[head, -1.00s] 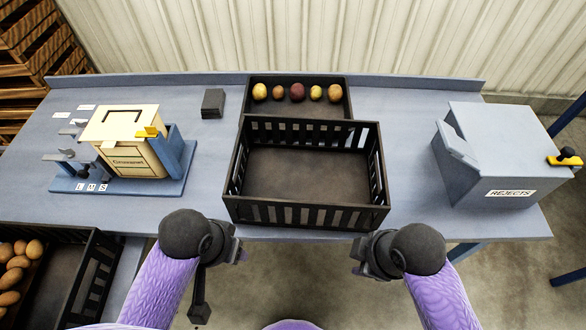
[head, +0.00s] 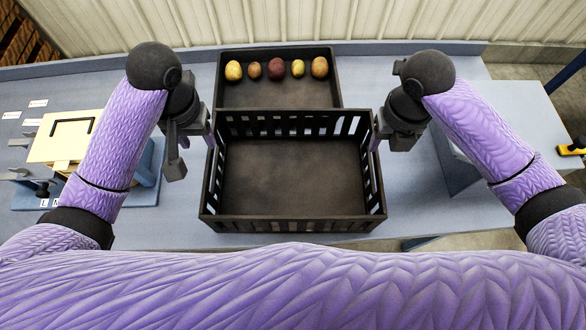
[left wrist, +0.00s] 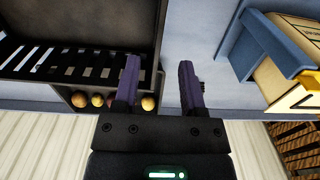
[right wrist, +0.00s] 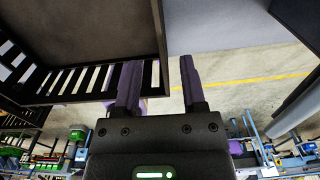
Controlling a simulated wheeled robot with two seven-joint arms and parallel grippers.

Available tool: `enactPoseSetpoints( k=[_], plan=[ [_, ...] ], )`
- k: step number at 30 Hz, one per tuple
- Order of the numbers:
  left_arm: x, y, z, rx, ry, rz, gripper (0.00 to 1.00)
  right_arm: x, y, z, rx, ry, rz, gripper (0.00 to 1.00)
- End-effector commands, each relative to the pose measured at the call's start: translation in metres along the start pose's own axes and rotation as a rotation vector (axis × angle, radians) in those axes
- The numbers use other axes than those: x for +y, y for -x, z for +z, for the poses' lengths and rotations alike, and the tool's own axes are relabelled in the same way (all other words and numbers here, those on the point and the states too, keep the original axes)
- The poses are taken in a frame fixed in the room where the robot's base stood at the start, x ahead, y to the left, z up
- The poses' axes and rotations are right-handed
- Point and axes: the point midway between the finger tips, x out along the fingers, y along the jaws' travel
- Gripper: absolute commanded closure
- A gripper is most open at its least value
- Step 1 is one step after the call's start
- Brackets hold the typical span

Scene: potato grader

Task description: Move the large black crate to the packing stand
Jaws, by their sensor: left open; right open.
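The large black crate (head: 292,222) is empty and upright on the blue-grey table, with slatted walls. My left gripper (head: 194,152) is open at its left side. In the left wrist view, the crate's side wall (left wrist: 157,30) shows between the two open fingers (left wrist: 158,72). My right gripper (head: 388,143) is open at its right side. In the right wrist view, the crate's wall (right wrist: 159,35) also shows between the open fingers (right wrist: 158,75). I cannot tell whether the fingers touch the walls.
A shallow dark tray (head: 280,98) with several potatoes stands just behind the crate. A cream and blue device (head: 62,140) is at left, partly behind my arm.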

Motion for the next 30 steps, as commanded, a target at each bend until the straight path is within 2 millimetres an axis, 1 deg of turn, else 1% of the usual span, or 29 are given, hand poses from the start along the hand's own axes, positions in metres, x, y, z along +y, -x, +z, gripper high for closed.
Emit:
enactPoseSetpoints(
  k=[2, 12, 15, 20, 28, 29, 30],
  plan=[
    [0.0, -0.008, 0.0, -0.003, 0.001, 0.0, 0.47, 0.0, -0.009, -0.001, 0.005, -0.001, 0.0, 0.47],
    [0.0, -0.072, 0.001, -0.003, 0.001, -0.001, 0.47, 0.0, -0.072, -0.001, 0.005, -0.002, 0.0, 0.47],
    [0.0, -0.085, 0.001, -0.003, 0.0, 0.0, 0.47, 0.0, -0.085, -0.001, 0.003, -0.003, 0.001, 0.47],
    [0.0, -0.095, 0.0, 0.0, 0.0, -0.001, 0.47, 0.0, -0.096, -0.001, 0.002, -0.002, 0.0, 0.47],
    [0.0, -0.097, 0.0, 0.0, 0.0, -0.001, 0.47, 0.0, -0.097, -0.001, 0.001, -0.001, 0.0, 0.47],
    [0.0, -0.097, 0.0, 0.0, -0.001, -0.001, 0.49, 0.0, -0.097, -0.001, 0.001, -0.002, 0.0, 0.49],
    [0.0, -0.097, 0.0, 0.0, 0.0, -0.001, 0.58, 0.0, -0.097, -0.001, 0.001, -0.002, 0.0, 0.58]
  ],
)
